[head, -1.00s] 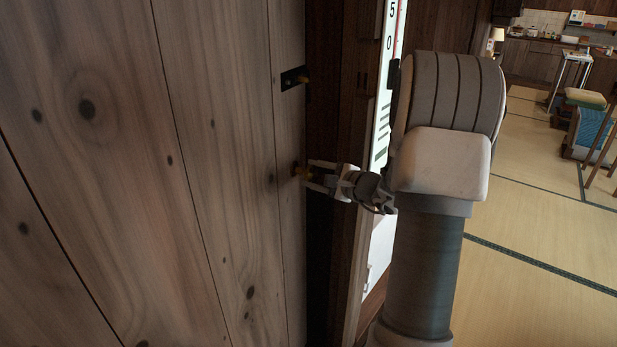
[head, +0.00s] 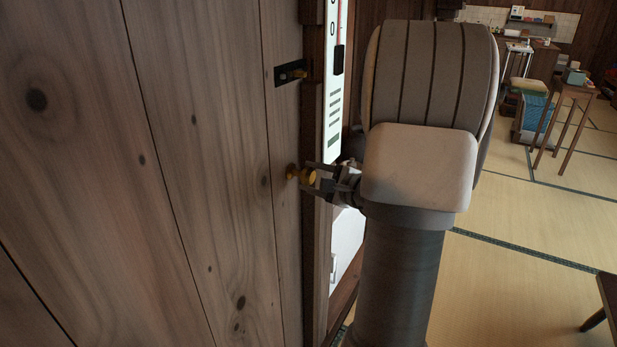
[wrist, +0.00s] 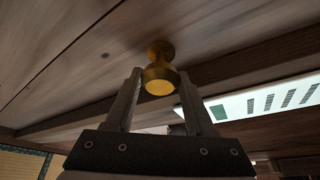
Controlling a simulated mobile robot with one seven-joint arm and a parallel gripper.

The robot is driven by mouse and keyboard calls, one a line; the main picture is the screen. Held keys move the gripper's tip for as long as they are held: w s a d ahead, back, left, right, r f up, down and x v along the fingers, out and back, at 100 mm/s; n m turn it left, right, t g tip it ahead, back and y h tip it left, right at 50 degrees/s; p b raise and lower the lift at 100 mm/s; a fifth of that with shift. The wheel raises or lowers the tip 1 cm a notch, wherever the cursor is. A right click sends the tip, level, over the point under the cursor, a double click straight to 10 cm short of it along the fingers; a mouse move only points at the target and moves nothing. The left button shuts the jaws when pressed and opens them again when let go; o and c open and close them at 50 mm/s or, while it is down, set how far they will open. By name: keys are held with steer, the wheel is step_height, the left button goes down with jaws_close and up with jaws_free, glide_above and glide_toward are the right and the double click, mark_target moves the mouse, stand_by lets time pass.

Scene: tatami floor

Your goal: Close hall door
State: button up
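The hall door (head: 150,170) is a wide panel of knotty wooden boards filling the left of the head view. Its edge lies close against the dark wooden frame (head: 318,120), with little or no gap showing. A round brass knob (head: 293,172) sits near that edge, with a dark latch plate with a brass piece (head: 290,74) above it. My gripper (head: 314,178) is at the knob. Nothing is held.
A white panel with dark markings (head: 335,80) is on the wall right beside the frame. Tatami floor (head: 500,220) is open to the right. A small wooden table (head: 570,90), a stool (head: 528,85) and a kitchen counter stand farther back.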

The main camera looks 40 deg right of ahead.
steer(key=o, duration=0.5)
steer(key=shift+a+f, duration=0.15)
steer(key=shift+c, duration=0.2)
steer(key=p+v, duration=0.2)
steer(key=v, duration=1.5)
steer(key=shift+s+p, duration=0.2)
steer(key=shift+p, duration=0.1)
